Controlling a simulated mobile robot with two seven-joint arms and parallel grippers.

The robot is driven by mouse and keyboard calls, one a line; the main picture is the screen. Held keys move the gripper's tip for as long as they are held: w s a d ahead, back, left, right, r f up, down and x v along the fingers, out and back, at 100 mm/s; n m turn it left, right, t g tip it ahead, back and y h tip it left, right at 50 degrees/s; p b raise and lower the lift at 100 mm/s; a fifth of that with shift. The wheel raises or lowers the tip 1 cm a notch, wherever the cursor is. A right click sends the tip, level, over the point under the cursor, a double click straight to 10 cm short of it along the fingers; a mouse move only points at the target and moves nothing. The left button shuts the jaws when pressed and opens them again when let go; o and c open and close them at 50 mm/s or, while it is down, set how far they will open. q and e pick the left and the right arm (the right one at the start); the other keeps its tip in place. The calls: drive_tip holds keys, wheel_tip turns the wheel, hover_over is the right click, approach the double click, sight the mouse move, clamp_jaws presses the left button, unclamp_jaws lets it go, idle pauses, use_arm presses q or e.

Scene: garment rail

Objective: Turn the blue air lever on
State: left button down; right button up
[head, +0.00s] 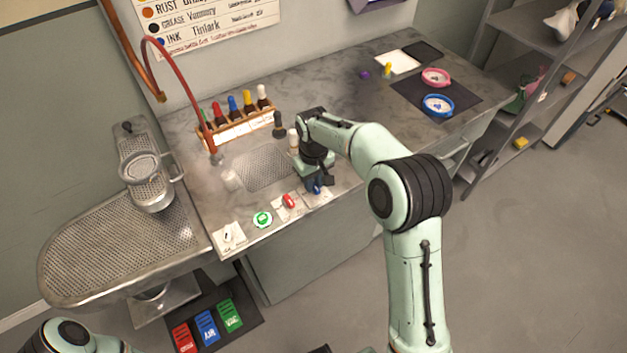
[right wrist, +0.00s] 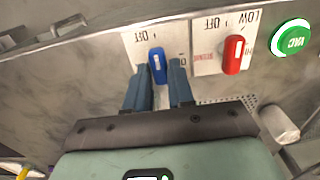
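The blue air lever (right wrist: 158,66) sits on a white plate (right wrist: 134,44) on the bench front, with the lettering OFF beside its upper end in the right wrist view. In the head view the blue lever (head: 317,190) shows just below my right gripper (head: 316,180). In the right wrist view my right gripper (right wrist: 161,82) is open. Its two blue-grey fingers stand on either side of the lever's lower end, with a gap visible; I cannot tell whether either touches it. My left gripper is out of view.
A red lever (right wrist: 233,54) on its own plate and a green VAC button (right wrist: 291,38) sit beside the blue lever. A bottle rack (head: 237,128) stands behind on the bench. Blue and pink round dishes (head: 438,105) lie on a dark mat at the right.

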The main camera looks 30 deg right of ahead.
clamp_jaws()
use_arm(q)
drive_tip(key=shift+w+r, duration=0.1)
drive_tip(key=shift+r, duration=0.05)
use_arm(e)
drive_tip(key=shift+m, duration=0.4)
drive_tip(key=m+p, duration=0.1)
drive_tip(key=m, duration=0.1)
drive_tip(key=shift+r+m, duration=0.1)
drive_tip(key=shift+m, duration=0.3)
drive_tip(key=m, duration=0.4)
drive_tip(key=shift+d+m+p, duration=0.1)
drive_tip(key=shift+m+p, duration=0.2)
drive_tip(key=shift+p, duration=0.05)
drive_tip(key=m+p, duration=0.1)
drive_tip(key=m, duration=0.4)
drive_tip(key=shift+s+d, duration=0.1)
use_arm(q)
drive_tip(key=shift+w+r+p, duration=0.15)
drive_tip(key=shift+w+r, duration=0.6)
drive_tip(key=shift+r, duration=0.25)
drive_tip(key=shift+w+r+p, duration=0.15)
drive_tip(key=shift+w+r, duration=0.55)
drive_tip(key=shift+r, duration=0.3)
use_arm(e)
drive_tip(key=shift+m, duration=2.4)
drive_tip(key=shift+s, duration=0.1)
drive_tip(key=o, duration=0.6)
unclamp_jaws()
drive_tip(key=shift+c, duration=0.2)
